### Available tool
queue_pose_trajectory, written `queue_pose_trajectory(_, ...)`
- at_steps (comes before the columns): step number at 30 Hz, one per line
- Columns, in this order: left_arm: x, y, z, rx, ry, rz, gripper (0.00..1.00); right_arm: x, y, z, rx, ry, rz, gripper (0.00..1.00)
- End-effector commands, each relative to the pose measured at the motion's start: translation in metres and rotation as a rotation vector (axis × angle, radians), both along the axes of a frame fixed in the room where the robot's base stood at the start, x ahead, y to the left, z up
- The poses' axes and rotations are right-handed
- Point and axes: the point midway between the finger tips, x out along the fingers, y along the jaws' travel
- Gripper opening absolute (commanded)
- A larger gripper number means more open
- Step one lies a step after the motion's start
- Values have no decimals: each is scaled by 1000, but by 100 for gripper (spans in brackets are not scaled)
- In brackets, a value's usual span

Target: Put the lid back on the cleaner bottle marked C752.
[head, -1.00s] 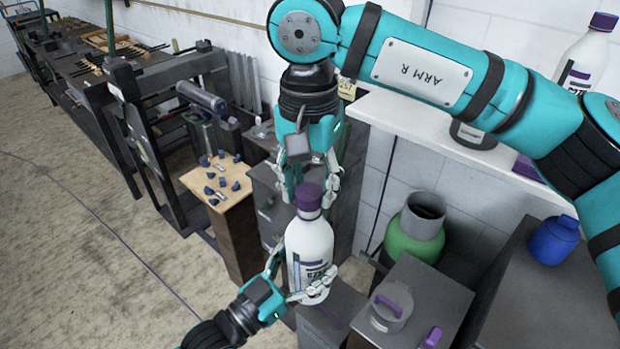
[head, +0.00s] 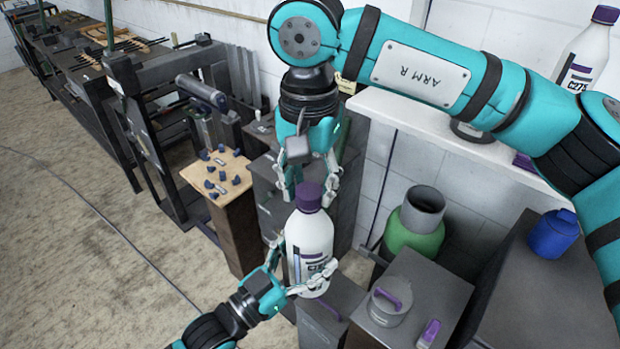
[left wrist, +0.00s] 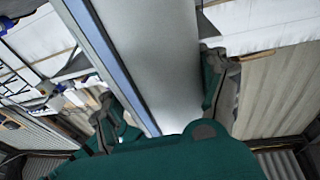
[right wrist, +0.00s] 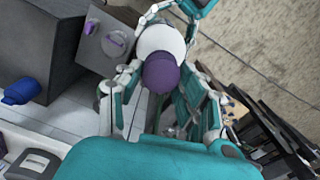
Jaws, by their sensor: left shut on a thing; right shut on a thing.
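The white cleaner bottle (head: 309,243) stands nearly upright in the middle of the head view. Its label is partly hidden, and I cannot read the whole code. My left gripper (head: 307,267) is shut around its lower body; the bottle's pale side (left wrist: 155,60) fills the middle of the left wrist view. The purple lid (head: 309,197) sits at the bottle's top, in line with the neck. My right gripper (head: 309,188) points down from above and is shut on the lid, which shows between its fingers in the right wrist view (right wrist: 161,74). I cannot tell whether the lid is tight.
Another white bottle with a purple cap (head: 585,50) stands on the white shelf (head: 430,118). Below are a green cylinder (head: 412,235), a grey cabinet with a purple-handled grey lid (head: 389,300), and a blue container (head: 554,235). A wooden-topped stand (head: 217,178) holds small blue pieces.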

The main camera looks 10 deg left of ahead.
Motion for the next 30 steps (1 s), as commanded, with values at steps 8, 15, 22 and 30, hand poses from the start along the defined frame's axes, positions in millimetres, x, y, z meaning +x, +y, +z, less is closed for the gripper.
queue_pose_trajectory(8,0,0,2,-3,-5,0,0,0,-1,1,0,-2,-300,22)
queue_pose_trajectory(15,0,0,2,-2,-4,0,0,-2,-1,0,5,-4,-872,22)
queue_pose_trajectory(22,0,0,2,-2,-5,-1,0,-3,-1,0,9,-6,-1421,22)
queue_pose_trajectory(30,0,-1,2,0,-5,-1,0,-4,0,0,13,-6,-2066,22)
